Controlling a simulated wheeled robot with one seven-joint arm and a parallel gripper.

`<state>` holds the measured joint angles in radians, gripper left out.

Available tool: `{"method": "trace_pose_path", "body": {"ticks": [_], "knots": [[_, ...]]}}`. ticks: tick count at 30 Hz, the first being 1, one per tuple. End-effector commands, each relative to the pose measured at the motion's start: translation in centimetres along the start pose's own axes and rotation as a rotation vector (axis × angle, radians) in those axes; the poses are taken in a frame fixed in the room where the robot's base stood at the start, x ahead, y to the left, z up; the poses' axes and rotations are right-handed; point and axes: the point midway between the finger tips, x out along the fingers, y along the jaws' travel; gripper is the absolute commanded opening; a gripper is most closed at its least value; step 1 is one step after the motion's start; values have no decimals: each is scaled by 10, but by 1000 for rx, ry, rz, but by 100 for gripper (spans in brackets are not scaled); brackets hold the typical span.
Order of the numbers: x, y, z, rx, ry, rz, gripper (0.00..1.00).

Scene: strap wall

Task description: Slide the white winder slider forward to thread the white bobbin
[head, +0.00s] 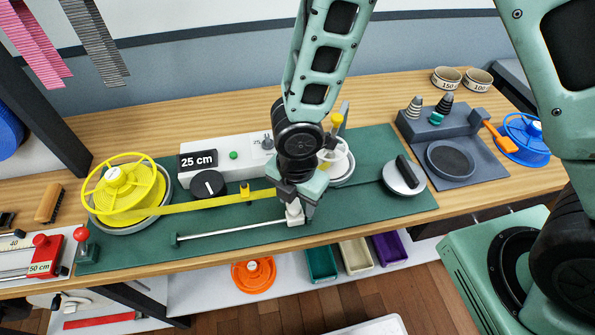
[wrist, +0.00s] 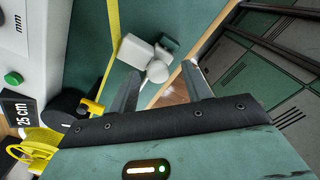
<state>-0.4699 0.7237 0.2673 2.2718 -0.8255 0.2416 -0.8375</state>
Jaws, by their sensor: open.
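The white winder slider (head: 294,214) sits at the right end of a thin white rail on the green mat. In the wrist view the white slider (wrist: 137,52) has a round knob just beyond and between the fingertips. My gripper (head: 302,208) is open and down at the slider, its fingers (wrist: 162,72) apart. I cannot tell whether they touch the knob. The white bobbin (head: 343,163) is behind my arm, partly hidden. A yellow strap (head: 205,204) runs from the yellow spool (head: 125,190) rightward past my gripper; its far end is hidden.
A white box with a "25 cm" display (head: 198,160) and black dial (head: 208,184) stands behind the strap. A silver disc with a black handle (head: 404,177) is to the right. A red-knobbed lever (head: 82,236) is at left. The bench's front edge is close to the slider.

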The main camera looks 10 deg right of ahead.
Motion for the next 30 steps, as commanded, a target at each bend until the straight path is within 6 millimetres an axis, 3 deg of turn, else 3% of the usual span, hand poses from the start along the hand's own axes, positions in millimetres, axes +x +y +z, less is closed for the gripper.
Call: {"method": "trace_pose_path", "body": {"ticks": [18,24,30], "knots": [[-136,0,2,3,-3,4,49],[-159,0,2,2,-2,2,49],[-164,-1,1,1,-2,-1,49]]}}
